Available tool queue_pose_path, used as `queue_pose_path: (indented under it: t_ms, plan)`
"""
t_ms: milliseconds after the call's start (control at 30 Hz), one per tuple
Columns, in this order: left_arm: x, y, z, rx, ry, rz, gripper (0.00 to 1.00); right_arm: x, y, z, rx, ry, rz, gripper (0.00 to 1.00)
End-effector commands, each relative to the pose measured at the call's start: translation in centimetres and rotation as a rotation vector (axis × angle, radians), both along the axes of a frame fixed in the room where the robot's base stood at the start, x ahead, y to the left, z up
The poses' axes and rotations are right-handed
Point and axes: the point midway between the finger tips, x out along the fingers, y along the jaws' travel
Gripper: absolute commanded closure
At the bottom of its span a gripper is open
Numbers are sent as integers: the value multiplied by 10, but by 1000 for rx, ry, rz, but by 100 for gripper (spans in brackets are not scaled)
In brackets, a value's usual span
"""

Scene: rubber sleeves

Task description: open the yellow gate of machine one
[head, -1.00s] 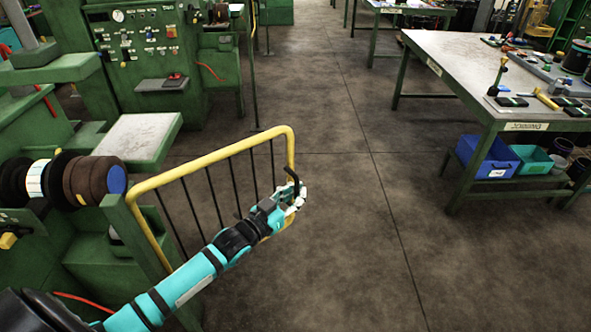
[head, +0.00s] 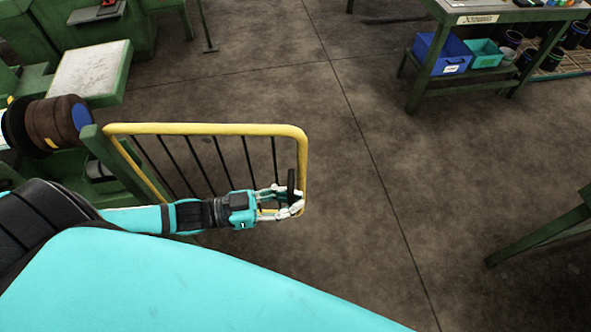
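The yellow gate (head: 215,129) is a yellow tube frame with thin black bars. It stands out from a green post beside the machine at the left, its free end over open floor. A black upright handle (head: 291,182) is at that free end. My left gripper (head: 287,202) is at the handle, with its pale fingers closed around it; the fingers partly hide the handle's lower part and the gate's lower corner. My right gripper is out of view.
The green machine with dark rollers (head: 50,125) and a light-topped stand (head: 90,72) is at the left. A green workbench (head: 478,17) with a blue bin (head: 440,54) is at the upper right. A green table leg (head: 540,237) shows at the right edge. Floor beyond the gate's free end is clear.

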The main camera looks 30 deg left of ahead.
Motion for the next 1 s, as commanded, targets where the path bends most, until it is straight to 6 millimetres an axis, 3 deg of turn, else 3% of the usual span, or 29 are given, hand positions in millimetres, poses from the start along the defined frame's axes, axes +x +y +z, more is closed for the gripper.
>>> queue_pose_path:
  t_ms: [100, 300, 767, 1000]
  plan:
    - [-17, -3, 0, 3, 0, -51, 100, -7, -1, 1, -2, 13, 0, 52]
    - [-34, -6, 1, 2, -2, -99, 100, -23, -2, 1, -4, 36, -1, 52]
    - [-38, -7, 2, 1, -5, -112, 100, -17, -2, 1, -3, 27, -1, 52]
    - [-38, -8, 1, 1, -4, -112, 72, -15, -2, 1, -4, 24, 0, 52]
